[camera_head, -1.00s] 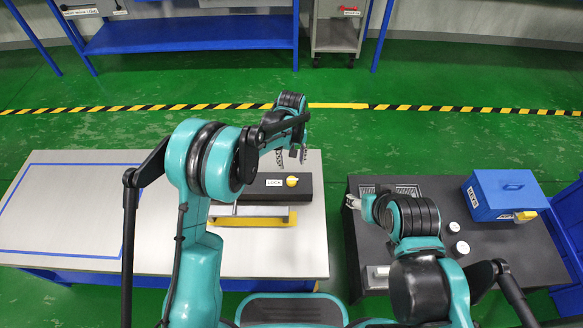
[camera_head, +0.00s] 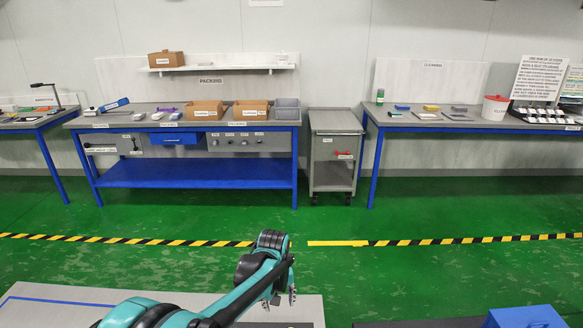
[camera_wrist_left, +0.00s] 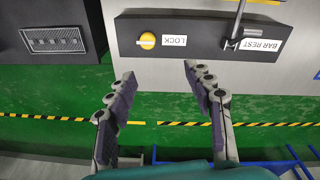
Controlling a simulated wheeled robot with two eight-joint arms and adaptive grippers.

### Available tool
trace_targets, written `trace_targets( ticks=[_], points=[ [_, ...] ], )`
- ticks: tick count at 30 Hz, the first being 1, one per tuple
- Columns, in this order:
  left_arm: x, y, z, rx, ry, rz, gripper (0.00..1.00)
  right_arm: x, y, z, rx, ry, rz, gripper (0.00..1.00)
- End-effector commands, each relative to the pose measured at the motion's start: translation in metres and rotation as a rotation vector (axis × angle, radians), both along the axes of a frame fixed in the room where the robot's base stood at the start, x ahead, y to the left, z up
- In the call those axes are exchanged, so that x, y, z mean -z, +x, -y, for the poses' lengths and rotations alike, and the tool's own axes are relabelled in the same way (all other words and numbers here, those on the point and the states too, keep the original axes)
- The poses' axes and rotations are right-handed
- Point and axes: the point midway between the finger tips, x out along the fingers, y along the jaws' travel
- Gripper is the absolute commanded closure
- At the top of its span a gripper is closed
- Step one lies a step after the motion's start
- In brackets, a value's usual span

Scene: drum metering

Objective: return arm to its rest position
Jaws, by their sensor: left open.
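My left arm (camera_head: 245,290) reaches in from the bottom of the head view over the light table. Its gripper (camera_head: 280,299) points down there and is small. In the left wrist view the left gripper (camera_wrist_left: 170,88) is open, its two purple-padded fingers apart with nothing between them. Beyond the fingertips is a black box (camera_wrist_left: 190,55) with a yellow knob (camera_wrist_left: 147,41), a LOCK label and a BAR REST label (camera_wrist_left: 262,45) beside a metal bar. The fingers appear clear of the box. My right gripper is out of view.
The light table (camera_head: 60,292) fills the lower left, and a blue case (camera_head: 525,317) shows at lower right. Open green floor (camera_head: 420,275) with a striped line lies beyond. A packing bench (camera_head: 200,180), a grey cart (camera_head: 334,150) and a cleaning bench (camera_head: 450,125) stand at the back.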

Motion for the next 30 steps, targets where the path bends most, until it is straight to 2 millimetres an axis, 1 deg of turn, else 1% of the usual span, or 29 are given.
trace_targets(
  ticks=[1, 3, 6, 9, 11, 15, 20, 24, 27, 30],
  points=[
    [-0.016, -0.011, -0.011, 0.006, -0.003, 0.024, 0.48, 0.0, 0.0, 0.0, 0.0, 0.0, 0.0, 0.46],
    [-0.036, -0.023, -0.024, 0.023, -0.007, 0.061, 0.48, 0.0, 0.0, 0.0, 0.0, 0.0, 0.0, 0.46],
    [-0.06, -0.044, -0.042, 0.045, -0.01, 0.114, 0.48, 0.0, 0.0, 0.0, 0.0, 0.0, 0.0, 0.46],
    [-0.08, -0.066, -0.059, 0.069, -0.007, 0.168, 0.48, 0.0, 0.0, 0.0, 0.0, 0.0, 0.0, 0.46],
    [-0.089, -0.08, -0.069, 0.082, -0.005, 0.2, 0.48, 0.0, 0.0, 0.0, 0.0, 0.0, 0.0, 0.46],
    [-0.105, -0.115, -0.09, 0.113, 0.008, 0.275, 0.48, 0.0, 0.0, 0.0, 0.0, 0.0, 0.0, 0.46],
    [-0.113, -0.155, -0.111, 0.146, 0.031, 0.362, 0.48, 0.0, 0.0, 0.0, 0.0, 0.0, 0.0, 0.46],
    [-0.11, -0.187, -0.125, 0.174, 0.058, 0.432, 0.48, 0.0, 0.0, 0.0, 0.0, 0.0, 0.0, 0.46],
    [-0.106, -0.205, -0.133, 0.191, 0.078, 0.473, 0.48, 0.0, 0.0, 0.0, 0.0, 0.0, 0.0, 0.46],
    [-0.101, -0.216, -0.138, 0.204, 0.093, 0.503, 0.48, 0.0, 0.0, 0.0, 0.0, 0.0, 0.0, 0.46]
  ],
)
